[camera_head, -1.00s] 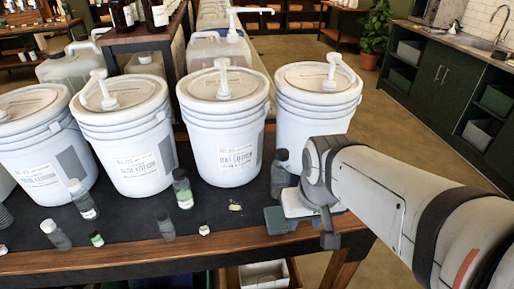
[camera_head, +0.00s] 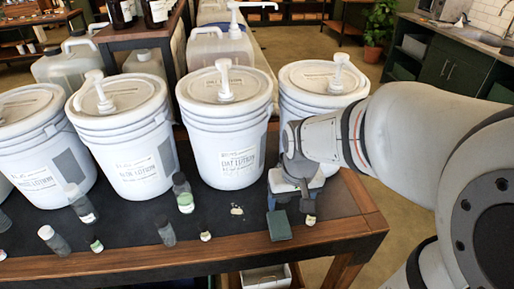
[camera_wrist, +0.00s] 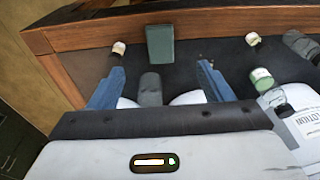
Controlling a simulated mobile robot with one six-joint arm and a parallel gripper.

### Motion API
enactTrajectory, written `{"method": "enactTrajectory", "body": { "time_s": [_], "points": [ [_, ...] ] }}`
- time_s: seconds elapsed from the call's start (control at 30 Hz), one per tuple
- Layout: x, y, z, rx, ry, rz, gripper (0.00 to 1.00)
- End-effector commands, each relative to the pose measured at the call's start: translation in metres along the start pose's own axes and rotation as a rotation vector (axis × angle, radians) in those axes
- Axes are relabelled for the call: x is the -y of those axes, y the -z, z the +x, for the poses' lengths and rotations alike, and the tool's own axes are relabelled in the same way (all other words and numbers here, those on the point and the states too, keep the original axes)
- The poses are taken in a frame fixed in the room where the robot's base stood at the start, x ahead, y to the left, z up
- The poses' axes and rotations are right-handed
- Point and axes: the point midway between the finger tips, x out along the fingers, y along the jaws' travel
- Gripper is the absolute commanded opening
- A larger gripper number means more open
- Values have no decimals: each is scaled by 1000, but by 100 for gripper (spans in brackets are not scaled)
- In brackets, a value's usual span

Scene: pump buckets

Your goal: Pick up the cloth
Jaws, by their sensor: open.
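A dark green, flat rectangular piece (camera_head: 279,226), which looks like the folded cloth, lies on the dark mat near the table's front edge. It also shows in the wrist view (camera_wrist: 160,44), upper middle. My gripper (camera_head: 293,195) is over the mat in front of the rightmost bucket, just behind the cloth in the head view. In the wrist view its blue fingers (camera_wrist: 159,68) are spread apart. The cloth lies beyond the fingertips, and a grey bottle (camera_wrist: 150,90) shows between the fingers. I see no contact with the cloth; its height gap is unclear.
White pump buckets (camera_head: 228,140) stand in a row behind the mat. A small white-labelled bottle (camera_head: 310,218) stands just right of the cloth; it also shows in the wrist view (camera_wrist: 118,48). Several small bottles (camera_head: 183,194) stand to the left. The wooden table edge (camera_head: 200,262) is close in front.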

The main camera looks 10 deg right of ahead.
Motion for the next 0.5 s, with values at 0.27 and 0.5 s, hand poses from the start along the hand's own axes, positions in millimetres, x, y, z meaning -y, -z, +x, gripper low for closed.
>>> {"method": "enactTrajectory", "body": {
  "time_s": [0.27, 0.5],
  "points": [
    [3, 45, 76, 96, 0, 3, 85],
    [5, 57, 125, 137, 0, 5, 85]
  ]
}}
